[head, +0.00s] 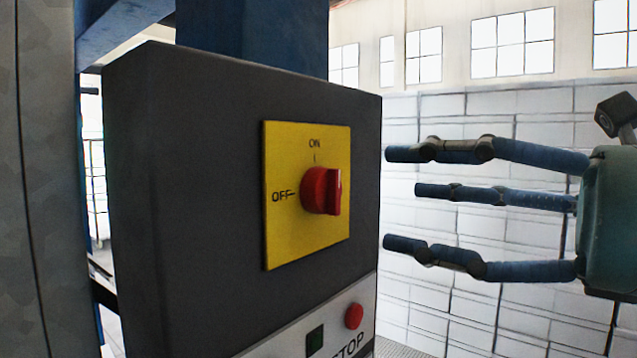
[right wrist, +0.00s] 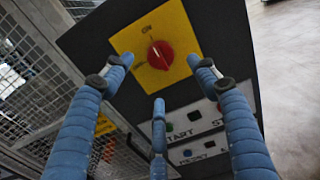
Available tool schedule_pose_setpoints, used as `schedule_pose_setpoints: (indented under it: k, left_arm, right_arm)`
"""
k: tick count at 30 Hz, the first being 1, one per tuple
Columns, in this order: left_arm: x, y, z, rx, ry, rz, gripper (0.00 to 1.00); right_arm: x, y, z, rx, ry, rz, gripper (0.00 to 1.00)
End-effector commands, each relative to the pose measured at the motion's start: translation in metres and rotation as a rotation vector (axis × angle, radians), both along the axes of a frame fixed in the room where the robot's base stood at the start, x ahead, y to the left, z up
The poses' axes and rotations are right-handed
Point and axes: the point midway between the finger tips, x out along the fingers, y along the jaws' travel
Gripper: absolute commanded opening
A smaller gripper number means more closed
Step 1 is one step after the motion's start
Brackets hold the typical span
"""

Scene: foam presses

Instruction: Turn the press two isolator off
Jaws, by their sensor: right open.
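The isolator is a red rotary knob (head: 322,191) on a yellow plate (head: 285,240) marked ON at the top and OFF at the left. Its raised grip looks upright, in line with the ON mark. The plate is on the front of a dark grey box (head: 190,190). My right gripper (head: 397,197) is open and empty, to the right of the box, its three blue fingers pointing left. In the right wrist view the knob (right wrist: 160,54) shows between and beyond the spread fingers (right wrist: 158,78), apart from them. My left gripper is not in view.
Wire mesh fencing (right wrist: 35,60) stands left of the box in the wrist view. Open space lies right of the box, before a white block wall (head: 450,120).

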Motion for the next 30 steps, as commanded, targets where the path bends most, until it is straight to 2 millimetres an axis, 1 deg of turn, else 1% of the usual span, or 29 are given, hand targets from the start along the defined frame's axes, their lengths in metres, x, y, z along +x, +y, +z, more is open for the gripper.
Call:
schedule_pose_setpoints:
  k: [1, 6, 9, 13, 18, 22, 28, 29, 30]
  left_arm:
    - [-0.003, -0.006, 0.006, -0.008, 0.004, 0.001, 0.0]
    - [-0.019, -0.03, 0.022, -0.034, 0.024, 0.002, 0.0]
    - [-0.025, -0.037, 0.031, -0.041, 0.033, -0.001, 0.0]
    - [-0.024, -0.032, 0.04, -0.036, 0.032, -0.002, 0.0]
    - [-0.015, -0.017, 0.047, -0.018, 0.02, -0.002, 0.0]
    - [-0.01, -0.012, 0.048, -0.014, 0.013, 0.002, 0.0]
    - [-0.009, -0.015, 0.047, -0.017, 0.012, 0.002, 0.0]
    - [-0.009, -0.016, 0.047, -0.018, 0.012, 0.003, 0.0]
    - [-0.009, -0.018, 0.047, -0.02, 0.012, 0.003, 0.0]
  right_arm:
    - [0.003, 0.006, 0.002, -0.001, 0.003, 0.004, 0.59]
    - [0.021, 0.033, 0.005, 0.001, 0.004, 0.007, 0.59]
    - [0.033, 0.048, 0.004, 0.001, 0.006, 0.008, 0.59]
    - [0.045, 0.065, 0.003, 0.0, 0.005, 0.007, 0.59]
    - [0.055, 0.078, 0.001, 0.002, 0.004, 0.005, 0.59]
    - [0.058, 0.081, 0.0, 0.001, 0.003, 0.005, 0.59]
    - [0.058, 0.081, -0.001, 0.001, 0.003, 0.004, 0.59]
    - [0.058, 0.081, -0.001, 0.001, 0.003, 0.004, 0.57]
    - [0.058, 0.081, -0.001, 0.001, 0.003, 0.004, 0.49]
